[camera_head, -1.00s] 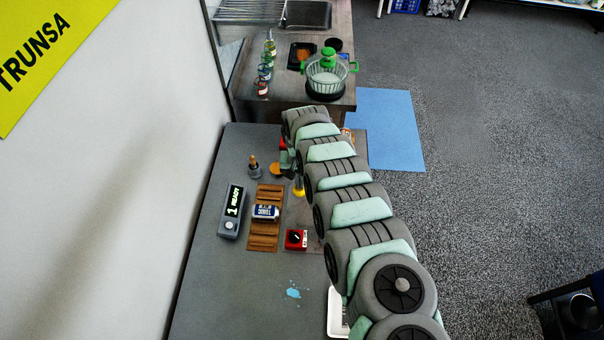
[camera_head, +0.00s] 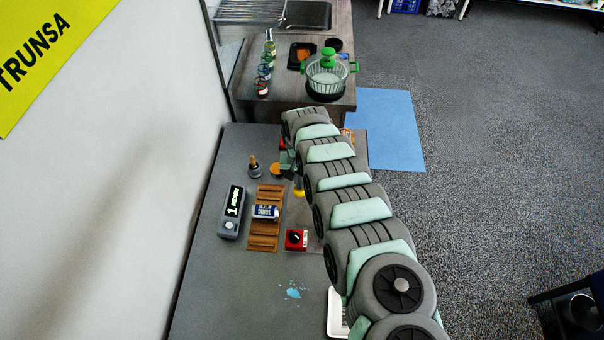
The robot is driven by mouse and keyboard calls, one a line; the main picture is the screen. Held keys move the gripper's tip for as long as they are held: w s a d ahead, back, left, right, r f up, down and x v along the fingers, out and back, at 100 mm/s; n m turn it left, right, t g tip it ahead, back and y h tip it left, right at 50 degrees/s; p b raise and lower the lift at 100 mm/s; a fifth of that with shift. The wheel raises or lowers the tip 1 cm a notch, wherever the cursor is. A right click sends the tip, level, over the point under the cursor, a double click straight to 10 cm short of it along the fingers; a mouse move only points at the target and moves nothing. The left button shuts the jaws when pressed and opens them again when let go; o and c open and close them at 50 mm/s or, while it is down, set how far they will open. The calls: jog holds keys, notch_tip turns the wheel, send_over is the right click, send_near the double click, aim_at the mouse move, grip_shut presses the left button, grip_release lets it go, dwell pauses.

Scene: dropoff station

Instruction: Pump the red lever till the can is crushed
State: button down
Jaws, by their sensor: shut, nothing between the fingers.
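My arm reaches over the grey table, and its far end bends down near the back. My gripper (camera_head: 287,162) shows only in part there, shut and small in the picture, partly hidden by my arm. A small red part (camera_head: 282,143) shows right beside it. It may be the red lever, but I cannot tell whether my gripper touches it. A blue and white can-like cylinder (camera_head: 265,212) lies on its side on a brown slatted wooden rack (camera_head: 265,240). Whether it is the can to be crushed is unclear. My arm may hide more of the lever's device.
A grey display box (camera_head: 232,212) reading "1 READY" stands left of the rack. A red box with a black knob (camera_head: 296,239) is right of it. A small dark bottle (camera_head: 254,168) and a yellow piece (camera_head: 298,189) are nearby. A white tray (camera_head: 337,315) sits at the front.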

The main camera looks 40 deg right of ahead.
aim_at(300, 193)
jog(key=shift+s+a+f, duration=0.15)
jog(key=shift+f, duration=0.45)
jog(key=shift+s+a+f, duration=0.1)
jog(key=shift+f, duration=0.55)
jog(key=shift+s+a+f+b, duration=0.15)
jog(key=shift+f+b, duration=0.55)
jog(key=shift+f, duration=0.65)
